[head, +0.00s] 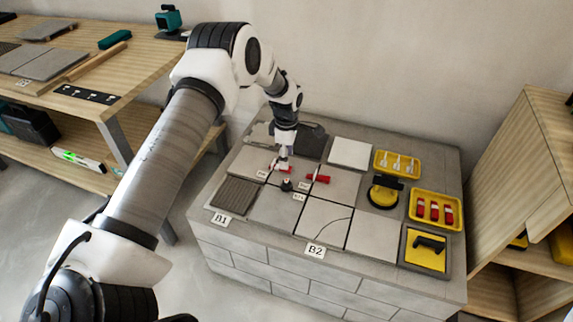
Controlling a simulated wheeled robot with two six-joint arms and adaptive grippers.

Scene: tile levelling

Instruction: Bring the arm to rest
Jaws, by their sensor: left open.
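My left arm reaches in from the left and bends down over the tiled bench (290,262). Its left gripper (284,168) is open, low over the tiles near the joint between them. A red wedge (318,178) lies on the tiles just right of the gripper. Another red piece (278,169) shows right at the gripper's fingers; whether they touch it I cannot tell. A small dark knob (287,185) stands just below the gripper. My right gripper is not in view.
A yellow tray of red wedges (437,222), a yellow tray of white clips (410,162) and a yellow suction cup (384,196) stand at the bench's right. A cracked tile (322,221) lies near the front. A wooden table (135,65) is at left, a wooden shelf (520,160) at right.

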